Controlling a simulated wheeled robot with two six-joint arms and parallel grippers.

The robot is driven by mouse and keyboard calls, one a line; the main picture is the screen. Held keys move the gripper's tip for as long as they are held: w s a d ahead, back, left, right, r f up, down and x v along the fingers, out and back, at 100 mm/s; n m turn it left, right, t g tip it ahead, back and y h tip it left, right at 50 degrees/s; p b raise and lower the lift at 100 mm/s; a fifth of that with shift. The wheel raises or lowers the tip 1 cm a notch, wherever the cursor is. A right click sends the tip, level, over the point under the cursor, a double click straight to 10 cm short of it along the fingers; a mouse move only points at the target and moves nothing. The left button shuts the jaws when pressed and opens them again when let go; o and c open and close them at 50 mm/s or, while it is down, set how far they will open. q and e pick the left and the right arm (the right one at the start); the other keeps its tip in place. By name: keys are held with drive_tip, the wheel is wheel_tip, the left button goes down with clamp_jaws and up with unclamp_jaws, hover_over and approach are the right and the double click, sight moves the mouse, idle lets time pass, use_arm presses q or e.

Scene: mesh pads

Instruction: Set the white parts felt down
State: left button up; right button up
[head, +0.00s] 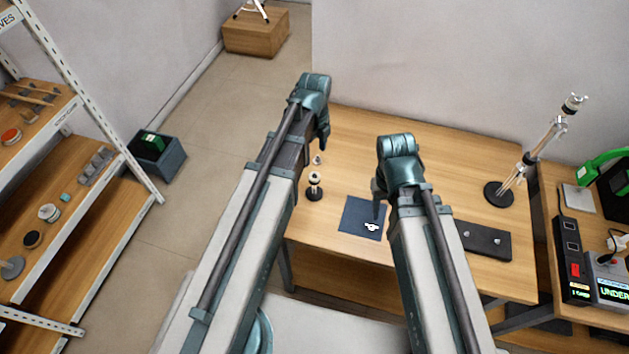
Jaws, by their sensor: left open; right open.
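A dark blue felt-like mat (352,218) lies flat on the wooden table (440,145). A small white part (371,227) rests on the mat near its right side. I cannot make out a white felt. My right gripper (378,200) is open above the mat's right edge, partly hidden by its own arm. My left gripper (322,142) is open over the table's left part, behind and left of the mat. Neither gripper visibly holds anything.
A small black-based stand with a white top (314,185) is left of the mat. A black tray (484,240) lies to the right. A jointed lamp-like stand (499,193) stands at the right. The table's back middle is clear. Shelves (60,200) stand at the far left.

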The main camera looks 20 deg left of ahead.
use_arm(q)
drive_tip(key=b, duration=0.4)
hover_over(314, 172)
wheel_tip(314, 172, down, 5)
drive_tip(key=shift+d+f, duration=0.1)
wheel_tip(314, 172, down, 5)
drive_tip(key=b, duration=0.5)
drive_tip(key=shift+f, duration=0.15)
drive_tip(key=shift+c, duration=0.3)
clamp_jaws()
